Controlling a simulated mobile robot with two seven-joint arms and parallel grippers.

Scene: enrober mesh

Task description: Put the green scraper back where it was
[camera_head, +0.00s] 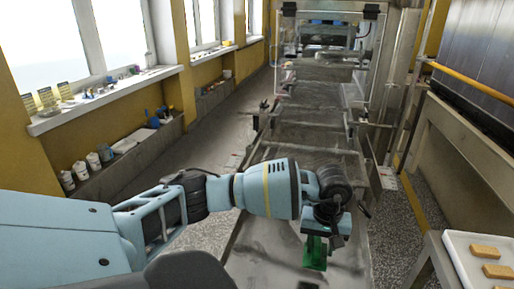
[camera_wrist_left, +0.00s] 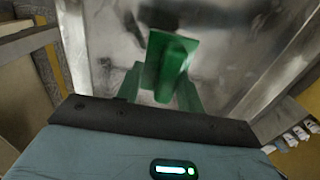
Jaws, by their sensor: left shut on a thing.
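The green scraper (camera_head: 315,254) hangs below my left gripper (camera_head: 327,236) over the grey metal surface (camera_head: 265,255) in the head view. My left gripper is shut on the scraper. In the left wrist view the scraper (camera_wrist_left: 168,60) stands out in front of the wrist, with a flat green face toward the camera. Green parts also show on both sides below it. I cannot tell whether the scraper touches the metal below. My right gripper is in neither view.
A white tray (camera_head: 462,262) with several tan bars (camera_head: 484,251) is at the lower right. The machine line with a clear hood (camera_head: 325,45) runs ahead. A windowsill (camera_head: 105,97) with small items is at the left. Speckled floor (camera_head: 395,235) lies right of the metal surface.

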